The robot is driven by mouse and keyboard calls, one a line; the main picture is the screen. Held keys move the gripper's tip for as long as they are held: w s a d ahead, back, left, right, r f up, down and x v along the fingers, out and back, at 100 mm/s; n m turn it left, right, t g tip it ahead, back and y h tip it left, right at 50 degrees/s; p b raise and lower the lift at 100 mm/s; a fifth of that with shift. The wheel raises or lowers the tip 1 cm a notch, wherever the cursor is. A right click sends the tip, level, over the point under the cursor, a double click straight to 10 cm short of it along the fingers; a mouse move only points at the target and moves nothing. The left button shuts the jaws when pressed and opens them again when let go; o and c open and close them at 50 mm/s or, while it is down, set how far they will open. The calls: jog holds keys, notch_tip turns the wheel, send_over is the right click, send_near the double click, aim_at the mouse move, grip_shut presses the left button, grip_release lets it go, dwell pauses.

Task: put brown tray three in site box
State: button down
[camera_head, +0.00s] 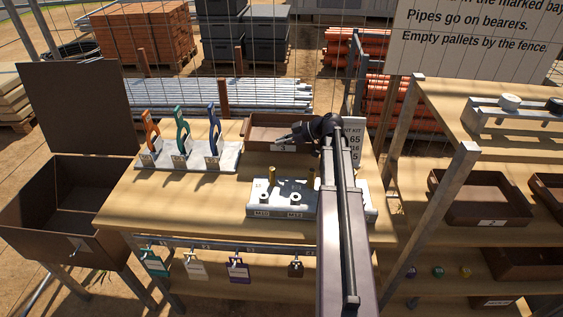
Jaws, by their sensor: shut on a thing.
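A shallow brown tray (258,138) with a small pale label sits at the back of the wooden bench; its number is too small to read. My gripper (292,137) is at the tray's right front part, shut on it, with the wrist covering the tray's right end. I cannot tell whether the tray still rests on the bench. A large dark brown box (35,222), likely the site box, stands at the left of the bench with its lid (78,107) raised. Its inside looks empty.
A rack with orange, green and blue-handled tools (190,157) stands left of the tray. A grey block with brass fittings (283,204) stands in front. Tags hang from the bench's front rail. More brown trays (482,213) sit on right shelves beside a metal post (442,190).

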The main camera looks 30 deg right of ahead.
jog(key=shift+f+b, duration=1.05)
jog(key=shift+f, duration=0.35)
jog(key=shift+f+b, duration=1.9)
jog(key=shift+f, duration=0.15)
jog(key=c, duration=0.8)
grip_release()
jog(key=shift+r, duration=0.25)
jog(key=shift+s+d+r+p, duration=0.15)
jog(key=shift+s+d+p, duration=0.05)
jog(key=shift+p, duration=0.1)
jog(key=p+v, duration=0.5)
jog(key=v, duration=0.6)
